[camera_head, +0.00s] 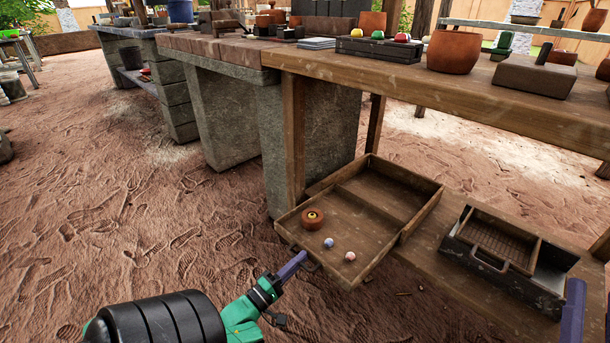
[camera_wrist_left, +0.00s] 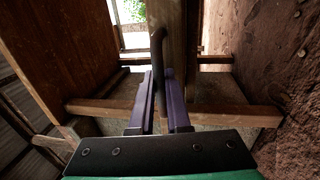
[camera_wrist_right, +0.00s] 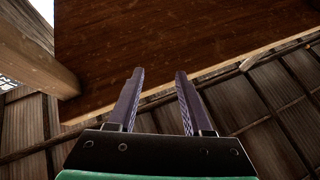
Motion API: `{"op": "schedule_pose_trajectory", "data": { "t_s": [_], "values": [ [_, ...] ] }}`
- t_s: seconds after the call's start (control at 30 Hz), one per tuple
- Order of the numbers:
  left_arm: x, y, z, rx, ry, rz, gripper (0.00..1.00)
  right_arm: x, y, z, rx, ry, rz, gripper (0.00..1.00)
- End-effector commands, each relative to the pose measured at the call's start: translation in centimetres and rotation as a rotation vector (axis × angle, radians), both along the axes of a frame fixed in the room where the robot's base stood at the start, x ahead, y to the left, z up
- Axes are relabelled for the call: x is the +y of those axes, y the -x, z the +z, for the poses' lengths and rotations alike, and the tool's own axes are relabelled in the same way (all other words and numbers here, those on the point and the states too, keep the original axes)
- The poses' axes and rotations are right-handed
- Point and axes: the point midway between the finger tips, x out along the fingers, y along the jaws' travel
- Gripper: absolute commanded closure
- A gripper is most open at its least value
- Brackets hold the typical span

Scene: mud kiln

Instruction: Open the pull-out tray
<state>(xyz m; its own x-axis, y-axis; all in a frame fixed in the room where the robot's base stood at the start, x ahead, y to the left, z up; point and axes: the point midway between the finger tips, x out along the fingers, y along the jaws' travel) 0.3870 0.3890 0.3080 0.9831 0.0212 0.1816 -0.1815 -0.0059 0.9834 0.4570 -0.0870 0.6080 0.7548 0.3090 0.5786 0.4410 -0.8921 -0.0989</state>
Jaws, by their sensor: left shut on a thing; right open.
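The wooden pull-out tray (camera_head: 358,226) juts out past the front edge of the lower shelf, under the workbench. Its front compartment is in plain view, and a divider (camera_head: 371,209) separates off a rear part. In it lie a brown round piece (camera_head: 313,219), a bluish ball (camera_head: 328,242) and a pale ball (camera_head: 350,256). My left gripper (camera_head: 297,264) is at the tray's front. In the left wrist view its fingers (camera_wrist_left: 160,88) are shut on the dark tray handle (camera_wrist_left: 158,50). My right gripper (camera_wrist_right: 160,85) is open and empty below a wooden board.
A dark metal box with a handle (camera_head: 478,262) sits on the lower shelf (camera_head: 420,245), right of the tray. Above is the workbench top (camera_head: 480,92) with pots and tools. Sandy ground (camera_head: 130,210) in front is clear.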

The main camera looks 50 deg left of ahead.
Motion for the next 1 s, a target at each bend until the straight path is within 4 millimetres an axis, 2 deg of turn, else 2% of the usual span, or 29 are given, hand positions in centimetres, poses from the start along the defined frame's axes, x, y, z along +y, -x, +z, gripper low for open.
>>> {"op": "schedule_pose_trajectory", "data": {
  "t_s": [0.1, 0.3, 0.5, 0.77, 0.8, 0.83, 1.0],
  "values": [
    [-0.1, 0.8, 0.0, 0.004, 0.001, -0.001, 1.0, 0.4, -0.2, -3.0, 0.095, 0.017, 0.011, 0.5],
    [-0.1, 1.5, 0.0, 0.002, 0.0, -0.002, 1.0, 0.8, -0.2, -6.2, 0.189, 0.033, 0.023, 0.5],
    [-0.1, 1.7, -0.1, 0.003, 0.0, -0.002, 1.0, 0.9, -0.2, -7.2, 0.215, 0.037, 0.027, 0.5],
    [-0.1, 1.7, -0.1, 0.003, 0.0, -0.002, 1.0, 0.9, -0.2, -7.2, 0.215, 0.037, 0.027, 0.5],
    [-0.1, 1.7, -0.1, 0.003, 0.0, -0.002, 0.82, 0.9, -0.2, -7.2, 0.215, 0.037, 0.027, 0.5],
    [-0.1, 1.7, -0.1, 0.003, 0.0, -0.002, 0.73, 0.9, -0.2, -7.2, 0.215, 0.037, 0.027, 0.5],
    [-0.1, 1.6, -0.1, 0.001, 0.0, -0.001, 0.73, 0.9, -0.2, -7.1, 0.214, 0.037, 0.027, 0.5]
  ]
}}
